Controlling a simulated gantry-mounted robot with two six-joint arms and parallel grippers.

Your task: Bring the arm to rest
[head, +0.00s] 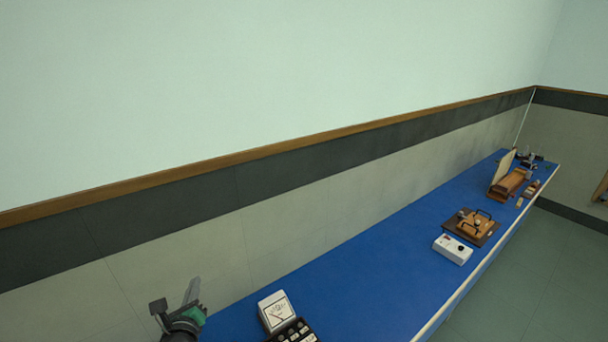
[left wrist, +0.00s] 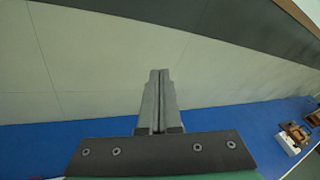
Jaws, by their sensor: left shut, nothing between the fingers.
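My left gripper (head: 192,292) is at the lower left of the head view, raised near the wall at the left end of the blue bench (head: 352,268). In the left wrist view its two grey fingers (left wrist: 160,76) lie together, shut with nothing between them. The fingers point toward the wall, and the gripper touches no object. The rest of my left arm is mostly below the frame. My right gripper is in neither view.
On the bench stand a white meter (head: 275,310) with a dark keypad, a white box (head: 453,249) with knobs, a wooden apparatus (head: 470,224) on a dark board, and a wooden box (head: 508,184) farther back. The bench middle is clear. The wall (head: 180,240) runs behind it.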

